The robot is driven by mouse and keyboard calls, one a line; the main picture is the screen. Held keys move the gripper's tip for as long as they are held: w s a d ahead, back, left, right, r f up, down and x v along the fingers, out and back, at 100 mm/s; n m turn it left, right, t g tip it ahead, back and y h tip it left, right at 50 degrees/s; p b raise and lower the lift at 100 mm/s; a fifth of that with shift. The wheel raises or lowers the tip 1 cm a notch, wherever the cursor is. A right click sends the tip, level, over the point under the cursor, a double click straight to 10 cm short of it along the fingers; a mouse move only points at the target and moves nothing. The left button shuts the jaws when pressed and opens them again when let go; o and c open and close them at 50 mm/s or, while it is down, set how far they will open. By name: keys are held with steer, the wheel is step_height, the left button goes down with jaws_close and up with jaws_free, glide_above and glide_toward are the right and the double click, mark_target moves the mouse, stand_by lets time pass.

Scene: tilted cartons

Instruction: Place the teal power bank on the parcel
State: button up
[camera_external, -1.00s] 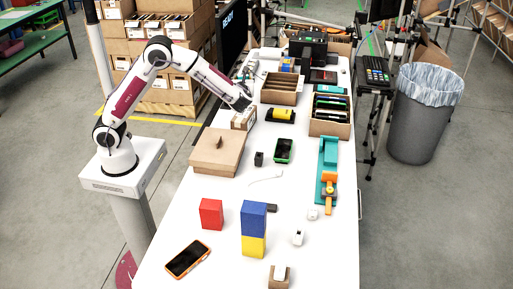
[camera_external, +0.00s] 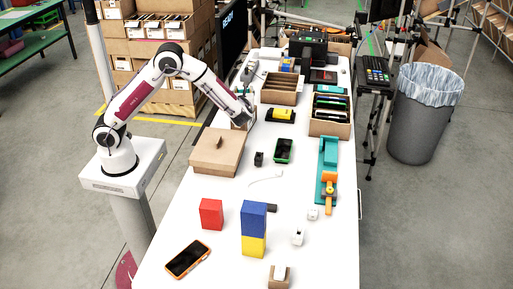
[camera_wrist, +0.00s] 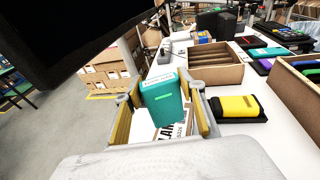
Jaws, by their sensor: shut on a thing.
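The teal power bank (camera_wrist: 163,100) stands upright between the fingers of my gripper (camera_wrist: 160,118), which is shut on it in the wrist view. Below and behind it shows the parcel (camera_wrist: 182,128), a carton with a white printed label. In the external view the parcel (camera_external: 237,124) is a small brown box behind the large flat carton, and my gripper (camera_external: 244,113) is right over it, hiding much of it. The power bank cannot be made out there. I cannot tell whether its lower end touches the parcel.
The flat brown carton (camera_external: 217,154) lies in front of the parcel. A yellow-and-black device (camera_external: 281,115) lies to the right, also in the wrist view (camera_wrist: 238,107). An open divided box (camera_external: 283,90) stands behind it. Blue and yellow blocks (camera_external: 254,230) stand well forward.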

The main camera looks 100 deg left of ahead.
steer(key=shift+f, duration=1.85)
steer(key=shift+f, duration=0.1)
steer(key=o, duration=1.2)
steer(key=v, duration=1.2)
steer(key=shift+w, duration=0.1)
